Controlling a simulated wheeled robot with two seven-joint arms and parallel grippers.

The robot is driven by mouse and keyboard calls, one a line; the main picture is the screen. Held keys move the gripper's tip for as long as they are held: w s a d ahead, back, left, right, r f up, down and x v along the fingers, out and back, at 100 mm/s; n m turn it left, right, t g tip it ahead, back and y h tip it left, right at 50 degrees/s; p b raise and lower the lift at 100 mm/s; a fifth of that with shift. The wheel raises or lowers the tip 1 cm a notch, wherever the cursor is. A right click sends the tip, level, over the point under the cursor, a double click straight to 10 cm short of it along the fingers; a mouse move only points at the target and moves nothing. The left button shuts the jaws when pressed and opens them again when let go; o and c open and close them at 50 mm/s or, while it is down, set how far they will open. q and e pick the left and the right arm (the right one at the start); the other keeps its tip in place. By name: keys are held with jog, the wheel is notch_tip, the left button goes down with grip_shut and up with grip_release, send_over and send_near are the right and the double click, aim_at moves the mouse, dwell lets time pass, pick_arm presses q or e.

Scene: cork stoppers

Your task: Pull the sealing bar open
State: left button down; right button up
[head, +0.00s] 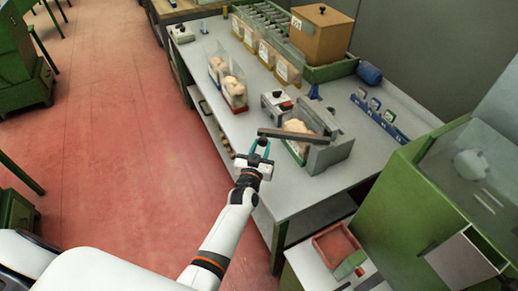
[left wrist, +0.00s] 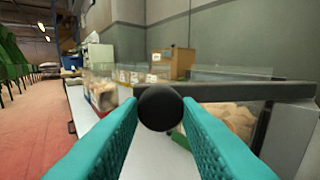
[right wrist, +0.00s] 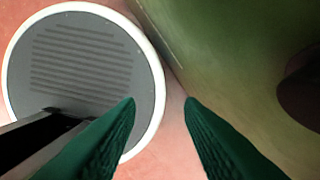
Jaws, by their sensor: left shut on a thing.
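The sealing bar (head: 294,135) is a dark bar lying across the top of the grey sealing machine (head: 328,155) on the table. Its round black end (left wrist: 160,108) sits between the teal fingers in the left wrist view. My left gripper (head: 260,146) is shut on the end of the bar, at the table's front edge. A bag of cork stoppers (left wrist: 225,118) shows beneath the bar. My right gripper (right wrist: 160,102) shows only in the right wrist view, with its fingers apart and nothing between them.
A small control box (head: 277,103) with a red button stands behind the machine. Clear bins (head: 233,92) with bagged stoppers stand farther left. A blue rack (head: 379,115) is to the right. A green machine (head: 400,195) stands at right.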

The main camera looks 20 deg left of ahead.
pick_arm(q)
jog(key=shift+r, duration=0.1)
jog(key=c, duration=1.1)
grip_release()
jog(key=shift+w, duration=0.1)
jog(key=shift+o, duration=0.2)
pick_arm(e)
jog(key=shift+d, duration=0.15)
jog(key=shift+d, duration=0.1)
pick_arm(q)
jog(key=s+d+b, duration=0.1)
jog(key=s, duration=1.1)
pick_arm(e)
jog(key=shift+d+f, duration=0.1)
jog(key=shift+f, duration=0.65)
pick_arm(q)
jog(key=shift+d, duration=0.1)
